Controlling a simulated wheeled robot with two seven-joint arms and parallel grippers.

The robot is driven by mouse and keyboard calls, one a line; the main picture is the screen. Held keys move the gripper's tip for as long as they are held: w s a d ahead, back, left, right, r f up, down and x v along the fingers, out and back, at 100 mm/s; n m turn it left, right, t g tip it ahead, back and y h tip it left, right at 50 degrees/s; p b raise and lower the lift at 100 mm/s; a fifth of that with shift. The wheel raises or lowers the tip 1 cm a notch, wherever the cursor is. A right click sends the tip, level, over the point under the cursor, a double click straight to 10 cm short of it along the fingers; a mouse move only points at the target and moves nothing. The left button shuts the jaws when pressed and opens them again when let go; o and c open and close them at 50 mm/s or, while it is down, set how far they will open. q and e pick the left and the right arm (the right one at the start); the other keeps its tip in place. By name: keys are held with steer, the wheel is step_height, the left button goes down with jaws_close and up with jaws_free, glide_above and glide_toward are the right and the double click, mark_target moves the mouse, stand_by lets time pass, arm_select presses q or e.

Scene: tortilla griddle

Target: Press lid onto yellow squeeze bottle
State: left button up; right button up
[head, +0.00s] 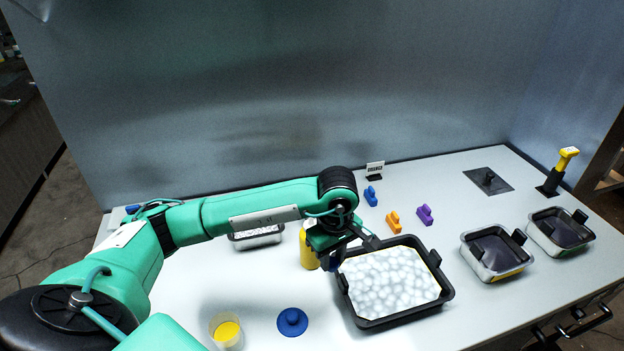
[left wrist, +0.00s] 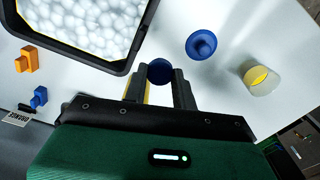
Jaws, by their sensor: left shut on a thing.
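My left gripper (head: 333,257) is low over the table at the left edge of the black-rimmed tray. It is shut on a dark blue round piece (left wrist: 159,71), seen between its fingertips in the left wrist view; I cannot tell for certain whether this is a lid. The yellow squeeze bottle (head: 308,250) stands just left of the gripper, partly hidden by it. A yellow sliver (left wrist: 148,92) shows beside one finger in the left wrist view. A separate blue lid-like disc with a raised middle (head: 292,321) lies on the table; it also shows in the left wrist view (left wrist: 201,45).
A clear cup with yellow contents (head: 227,331) stands near the front. The large tray of white rounds (head: 447,291) is close on the gripper's right. Small blue (head: 370,196), orange (head: 393,222) and purple (head: 425,214) pieces lie behind it. Two dark-topped pans (head: 496,277) (head: 560,252) stand farther right.

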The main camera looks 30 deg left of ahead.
arm_select(q)
steer(key=w+a+r+m+p, duration=0.4)
steer(key=a+m, duration=0.2)
steer(key=m, duration=1.1)
steer(key=w+a+r+m+p, duration=0.4)
steer(key=w+a+r+m, duration=0.1)
steer(key=m, duration=1.1)
steer(key=shift+a+m+p, duration=0.35)
steer(key=shift+a+m, duration=0.05)
steer(key=shift+a, duration=0.05)
steer(key=shift+w+f, duration=0.1)
steer(key=shift+f, duration=0.05)
